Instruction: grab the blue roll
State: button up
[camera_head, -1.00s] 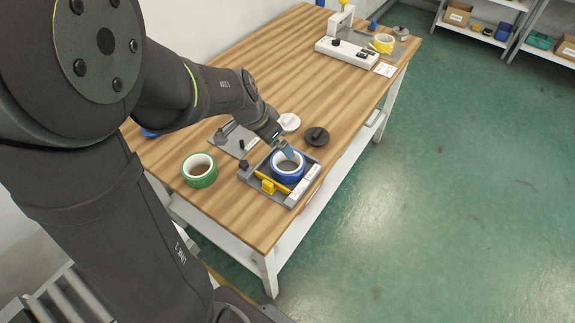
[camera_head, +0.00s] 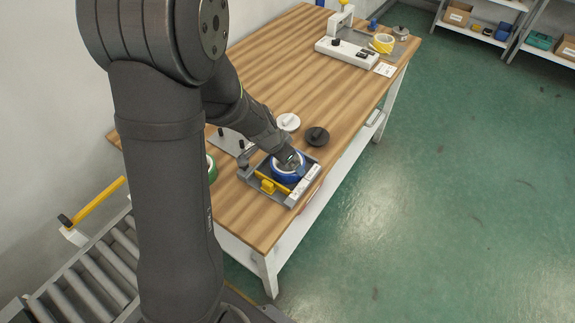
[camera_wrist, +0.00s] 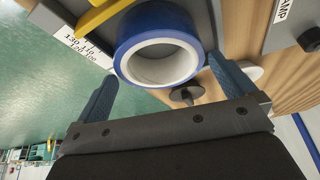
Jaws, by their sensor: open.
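The blue roll (camera_head: 287,172) lies in a grey tray-like holder (camera_head: 249,178) near the front edge of the table. In the wrist view the blue roll (camera_wrist: 157,42) shows its white core, right ahead of my gripper (camera_wrist: 160,88). My gripper is open, with one blue finger on each side of the roll's near end. The right finger is close to the roll's side; I cannot tell whether it touches. In the head view my gripper (camera_head: 290,160) is over the roll and its fingers are mostly hidden.
A yellow bar (camera_head: 268,184) crosses the holder's front. A green roll (camera_head: 212,168) is mostly hidden behind my arm. White (camera_head: 288,121) and black (camera_head: 317,136) knobbed discs lie behind the holder.

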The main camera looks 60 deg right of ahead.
jog(key=shift+x, duration=0.8)
jog(key=c, duration=0.7)
jog(key=shift+r, duration=0.15)
jog(key=shift+c, duration=0.2)
